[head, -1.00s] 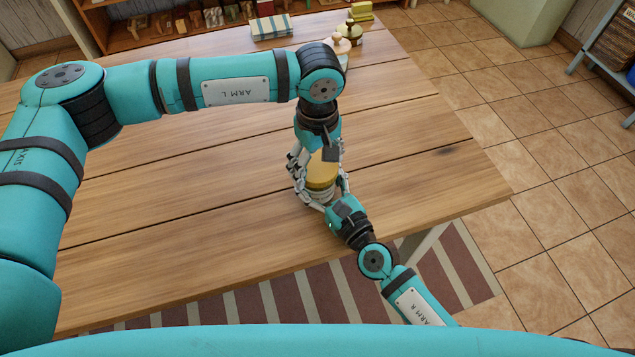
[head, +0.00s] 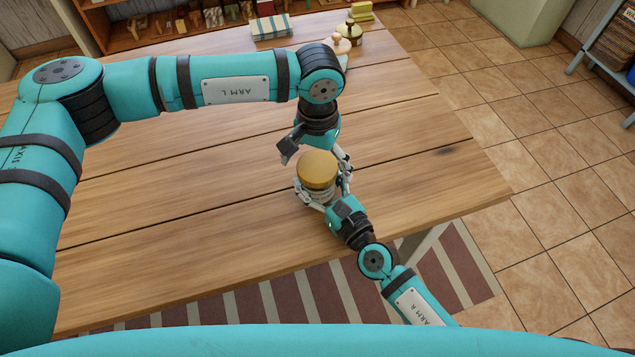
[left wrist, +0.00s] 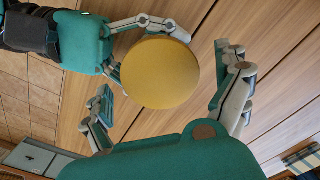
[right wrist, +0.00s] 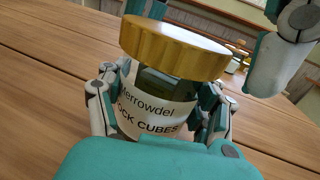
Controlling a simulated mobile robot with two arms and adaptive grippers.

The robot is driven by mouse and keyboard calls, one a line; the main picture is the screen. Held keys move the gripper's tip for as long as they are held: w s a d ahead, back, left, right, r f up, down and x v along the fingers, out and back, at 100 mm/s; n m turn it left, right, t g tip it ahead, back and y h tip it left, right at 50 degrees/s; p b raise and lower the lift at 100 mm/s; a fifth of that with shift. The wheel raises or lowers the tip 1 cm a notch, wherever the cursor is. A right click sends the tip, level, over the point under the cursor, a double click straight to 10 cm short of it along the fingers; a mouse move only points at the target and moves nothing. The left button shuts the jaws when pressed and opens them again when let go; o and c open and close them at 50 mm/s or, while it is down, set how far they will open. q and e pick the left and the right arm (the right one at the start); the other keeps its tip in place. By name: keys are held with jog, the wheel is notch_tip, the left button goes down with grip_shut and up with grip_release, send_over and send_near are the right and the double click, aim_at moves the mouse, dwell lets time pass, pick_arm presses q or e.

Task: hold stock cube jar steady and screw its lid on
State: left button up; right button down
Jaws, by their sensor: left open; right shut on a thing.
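The stock cube jar (right wrist: 150,108) is a clear jar with a white label reading "OCK CUBES". In the head view it stands near the table's front right. The round gold lid (head: 317,169) sits on top of the jar and also shows in the right wrist view (right wrist: 175,47). I cannot tell how tightly it sits. My right gripper (head: 318,195) is shut around the jar body below the lid. My left gripper (left wrist: 166,78) is open, with its fingers apart on two sides of the lid, showing clear gaps in the left wrist view.
The wooden table (head: 190,200) is clear to the left of the jar. A striped box (head: 271,27) and small pots (head: 349,33) stand at its far edge. The table's right edge drops to a tiled floor (head: 550,150).

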pick_arm(q)
jog(key=shift+r, duration=0.1)
notch_tip(320, 180, up, 12)
dwell(0.4)
pick_arm(e)
jog(key=shift+c, duration=0.4)
grip_release()
jog(key=v, duration=1.2)
jog(key=shift+s, duration=0.1)
